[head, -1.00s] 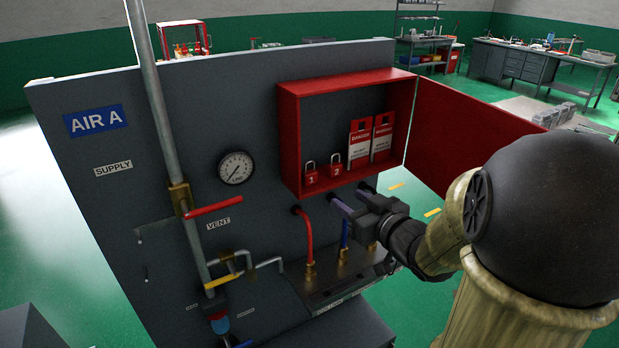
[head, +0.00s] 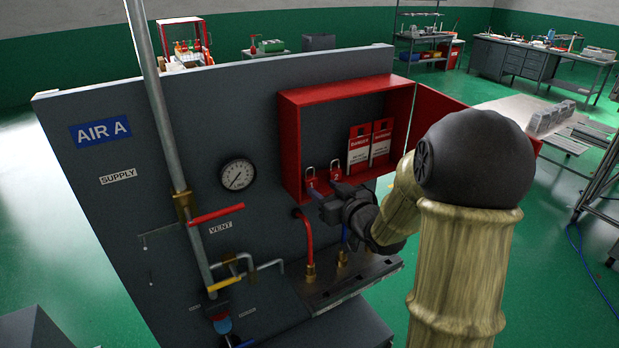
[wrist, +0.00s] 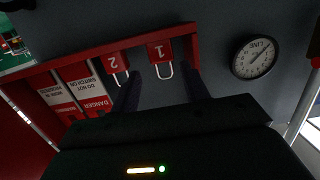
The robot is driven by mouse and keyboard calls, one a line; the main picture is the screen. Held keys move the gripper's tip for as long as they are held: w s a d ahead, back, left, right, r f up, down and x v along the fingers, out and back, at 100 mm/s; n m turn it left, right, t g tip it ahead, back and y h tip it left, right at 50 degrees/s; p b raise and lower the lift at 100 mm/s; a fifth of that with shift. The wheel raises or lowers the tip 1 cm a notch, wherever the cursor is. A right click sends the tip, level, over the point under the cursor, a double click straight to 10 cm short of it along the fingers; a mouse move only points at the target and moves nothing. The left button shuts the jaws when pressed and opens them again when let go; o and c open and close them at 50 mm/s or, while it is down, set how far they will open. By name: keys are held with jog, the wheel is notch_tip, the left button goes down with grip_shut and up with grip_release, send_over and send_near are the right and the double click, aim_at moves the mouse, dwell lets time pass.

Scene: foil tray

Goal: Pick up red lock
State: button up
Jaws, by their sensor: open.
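Two red padlocks with silver shackles stand side by side on the floor of the red lockout box: lock 1 (head: 309,182) on the left and lock 2 (head: 335,172) on its right. My gripper (head: 322,188) is open and empty in front of the box's lower edge, pointing at the locks. The wrist view is upside down. There lock 1 (wrist: 160,50) lies ahead between the two dark fingers of my gripper (wrist: 162,80). One finger overlaps the area by the shackle of lock 2 (wrist: 116,64). I cannot tell whether any finger touches a lock.
Red-and-white danger tags (head: 369,146) stand right of the locks. The box's red door (head: 430,108) is open to the right, partly behind my arm. A gauge (head: 237,174) is left of the box. A red hose (head: 306,232) and brass fittings lie below.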

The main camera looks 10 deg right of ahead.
aim_at(312, 182)
jog(key=shift+x, duration=1.15)
jog(key=shift+r+p, duration=0.1)
jog(key=shift+p, duration=0.25)
jog(key=shift+w+a, duration=0.15)
jog(key=shift+w, duration=0.1)
jog(key=p+x, duration=0.3)
jog(key=x, duration=0.1)
jog(key=shift+w+a+f+p, duration=0.2)
jog(key=shift+w+a+p, duration=0.1)
jog(key=shift+w, duration=0.1)
jog(key=shift+s+d+r, duration=0.1)
jog(key=shift+s+d, duration=0.05)
jog(key=shift+s, duration=0.1)
